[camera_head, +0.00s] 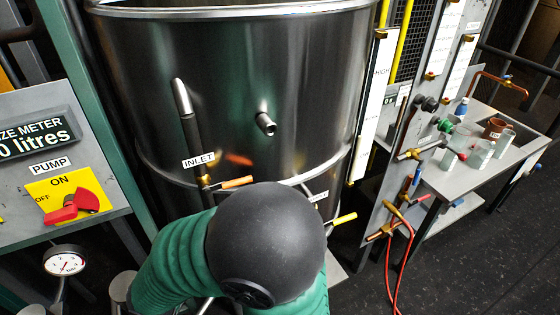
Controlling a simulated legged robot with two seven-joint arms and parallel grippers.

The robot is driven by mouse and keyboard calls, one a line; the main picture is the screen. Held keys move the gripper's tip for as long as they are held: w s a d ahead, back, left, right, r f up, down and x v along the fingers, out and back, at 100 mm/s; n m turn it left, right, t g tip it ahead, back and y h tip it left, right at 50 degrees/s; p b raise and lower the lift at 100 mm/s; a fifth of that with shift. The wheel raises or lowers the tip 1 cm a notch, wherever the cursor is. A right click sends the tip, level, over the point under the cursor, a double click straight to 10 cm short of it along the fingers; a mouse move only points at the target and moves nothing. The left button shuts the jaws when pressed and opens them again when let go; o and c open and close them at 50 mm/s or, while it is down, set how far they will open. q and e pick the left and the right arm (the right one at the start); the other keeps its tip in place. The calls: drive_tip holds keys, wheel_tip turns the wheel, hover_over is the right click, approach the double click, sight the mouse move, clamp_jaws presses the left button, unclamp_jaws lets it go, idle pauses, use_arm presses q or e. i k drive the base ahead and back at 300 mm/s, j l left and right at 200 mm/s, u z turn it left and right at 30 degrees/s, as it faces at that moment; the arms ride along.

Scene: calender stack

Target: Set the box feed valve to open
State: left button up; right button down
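No label reading "box feed" can be made out, so I cannot tell which valve it is. An orange-handled valve (235,182) sits below the INLET label (198,160) on the steel tank (215,75). A yellow-handled valve (343,219) is lower right on the tank, near a label partly hidden. Brass valves (412,154) and a lower brass valve with a red hose (386,232) are on the grey panel at right. A green-sleeved arm with a black ball joint, which looks like mine, covers the bottom middle. Neither gripper shows.
A pump switch (75,203) with a red knob is on the left panel, above a pressure gauge (65,262). A grey table (460,182) at right bears beakers and a bottle. A red hose (391,275) hangs to the floor. Dark floor (490,265) is clear at lower right.

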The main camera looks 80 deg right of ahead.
sight(418, 170)
drive_tip(key=z, duration=3.8)
drive_tip(key=i+l+z, duration=0.3)
drive_tip(key=i+z, duration=0.65)
drive_tip(key=i+l, duration=0.1)
drive_tip(key=i, duration=2.6)
drive_tip(key=i+u, duration=0.2)
drive_tip(key=u, duration=0.25)
drive_tip(key=i+u, duration=0.15)
drive_tip(key=u, duration=0.25)
drive_tip(key=i+l+u, duration=0.15)
drive_tip(key=u, duration=0.3)
drive_tip(key=i+l+u, duration=0.2)
drive_tip(key=u, duration=0.25)
drive_tip(key=i+l+u, duration=0.1)
drive_tip(key=u, duration=0.3)
drive_tip(key=l+u, duration=0.1)
drive_tip(key=u, duration=2.55)
drive_tip(key=i+l+u, duration=0.15)
drive_tip(key=i+l, duration=0.2)
drive_tip(key=i, duration=0.1)
